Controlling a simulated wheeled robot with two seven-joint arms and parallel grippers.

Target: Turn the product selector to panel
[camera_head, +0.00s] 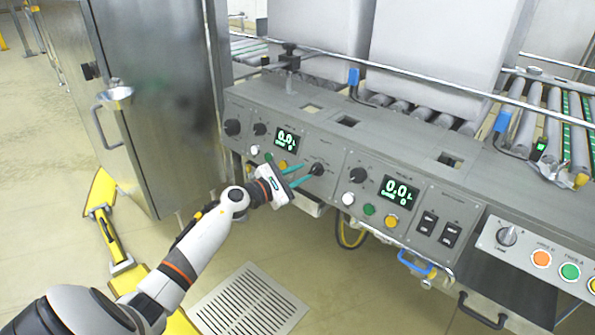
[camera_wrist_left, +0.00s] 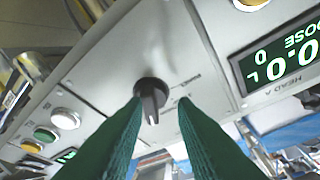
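A black rotary knob (camera_head: 317,169) sits on the grey control panel (camera_head: 335,150), just right of the first green display. I take it for the product selector; its label is too small to read. My left gripper (camera_head: 304,174) reaches it from the lower left with two green fingers. In the left wrist view the knob (camera_wrist_left: 151,92) has a narrow pointer handle, seen between the two spread fingertips (camera_wrist_left: 160,103). The fingers look open, with gaps to the handle; contact cannot be told. My right gripper is not in view.
The panel also carries other black knobs (camera_head: 357,175), coloured buttons (camera_head: 369,209), displays (camera_head: 399,191) and rocker switches (camera_head: 450,234). Behind it runs a roller conveyor (camera_head: 440,121) with large pale boxes (camera_head: 440,45). A steel cabinet (camera_head: 165,100) stands at the left.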

